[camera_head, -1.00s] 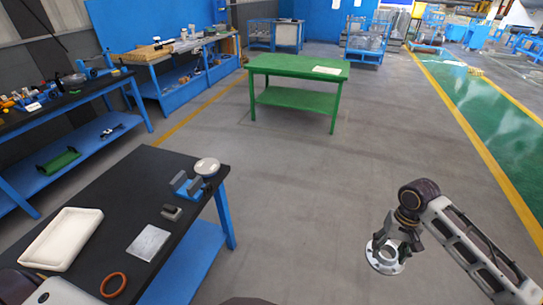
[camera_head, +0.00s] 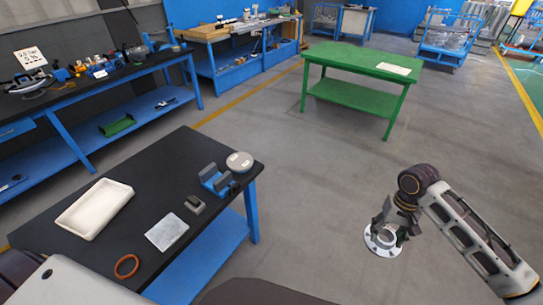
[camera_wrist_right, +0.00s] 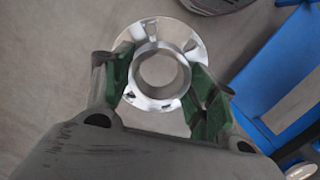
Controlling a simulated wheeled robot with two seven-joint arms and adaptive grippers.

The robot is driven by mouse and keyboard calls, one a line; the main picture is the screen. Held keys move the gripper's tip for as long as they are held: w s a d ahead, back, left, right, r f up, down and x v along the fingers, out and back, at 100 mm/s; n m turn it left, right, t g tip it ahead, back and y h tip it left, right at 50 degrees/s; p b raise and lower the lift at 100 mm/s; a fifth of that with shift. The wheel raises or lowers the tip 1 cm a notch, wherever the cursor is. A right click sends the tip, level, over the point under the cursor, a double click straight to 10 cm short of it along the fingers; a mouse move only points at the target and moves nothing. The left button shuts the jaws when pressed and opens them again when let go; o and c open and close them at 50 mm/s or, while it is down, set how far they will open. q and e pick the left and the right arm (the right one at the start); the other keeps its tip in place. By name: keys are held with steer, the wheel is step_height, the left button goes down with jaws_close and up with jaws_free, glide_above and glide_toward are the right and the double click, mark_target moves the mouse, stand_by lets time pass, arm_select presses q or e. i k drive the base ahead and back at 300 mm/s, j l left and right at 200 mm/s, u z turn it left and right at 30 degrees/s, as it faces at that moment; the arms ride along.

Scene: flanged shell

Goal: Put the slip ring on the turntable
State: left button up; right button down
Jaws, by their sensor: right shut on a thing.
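The slip ring (camera_head: 383,250), a silvery metal collar with a wide holed flange, is in my right gripper (camera_head: 388,228), above the floor right of the black table. In the right wrist view the slip ring (camera_wrist_right: 192,42) shows its round bore, with green finger pads on both sides of the collar. The right gripper is shut on it. A round, light-topped disc on the table's far right corner looks like the turntable (camera_head: 239,160); it is well left of the right gripper, and nothing lies on top. My left gripper is not in view.
The black table (camera_head: 150,215) holds a blue cradle (camera_head: 215,181), a small grey block (camera_head: 195,204), a metal plate (camera_head: 167,230), a white tray (camera_head: 93,208) and an orange ring (camera_head: 126,266). A green table (camera_head: 360,62) stands farther back. Open floor lies between.

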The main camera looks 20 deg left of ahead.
mark_target(240, 161)
steer(key=i+u, duration=0.2)
steer(key=u, duration=0.15)
steer(key=i+l+u, duration=0.15)
steer(key=u, duration=0.25)
steer(key=i+l+u, duration=0.15)
steer(key=u, duration=0.2)
steer(key=i+u, duration=0.35)
steer(key=i+l+u, duration=0.15)
steer(key=u, duration=0.15)
